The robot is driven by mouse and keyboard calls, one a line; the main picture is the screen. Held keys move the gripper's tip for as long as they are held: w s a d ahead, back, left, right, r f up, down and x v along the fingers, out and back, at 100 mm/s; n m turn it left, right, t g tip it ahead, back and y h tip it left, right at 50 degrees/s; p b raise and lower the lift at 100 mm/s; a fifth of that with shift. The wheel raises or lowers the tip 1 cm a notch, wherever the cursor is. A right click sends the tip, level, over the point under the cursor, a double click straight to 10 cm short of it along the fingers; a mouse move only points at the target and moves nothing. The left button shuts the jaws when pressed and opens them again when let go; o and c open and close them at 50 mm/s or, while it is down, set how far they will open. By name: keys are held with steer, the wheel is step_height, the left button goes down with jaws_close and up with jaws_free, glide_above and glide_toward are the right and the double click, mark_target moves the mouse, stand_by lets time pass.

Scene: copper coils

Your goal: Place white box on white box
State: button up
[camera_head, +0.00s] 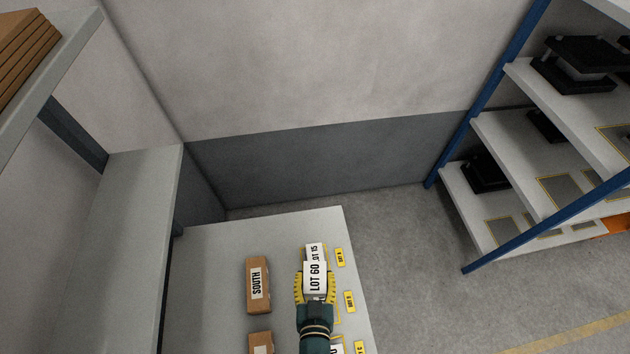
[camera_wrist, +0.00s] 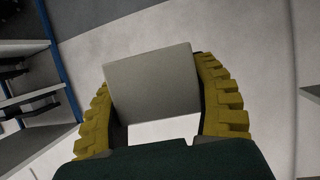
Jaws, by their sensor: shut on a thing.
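A white box labelled LOT 60 (camera_head: 315,277) is held between the yellow fingers of my gripper (camera_head: 315,288) above the table. In the wrist view a pale box (camera_wrist: 155,85) fills the space between the two yellow fingers (camera_wrist: 160,100). A second white box labelled LOT 15 (camera_head: 314,251) shows just beyond the held box in the head view, partly hidden by it. I cannot tell whether the two boxes touch. Another white box (camera_head: 336,350) is cut off at the bottom edge, beside my arm.
Another brown box (camera_head: 260,343) is nearer. Yellow lot labels (camera_head: 340,257) line the table's right side. Shelving with blue posts (camera_head: 500,70) stands at right.

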steer(key=d+f, duration=0.3)
steer(key=n+y+b, duration=0.2)
steer(key=b, duration=2.8)
glide_above(315, 254)
steer(key=shift+f, duration=2.75)
step_height(315, 254, down, 10)
steer(key=shift+r+b, duration=0.15)
steer(key=shift+b, duration=0.45)
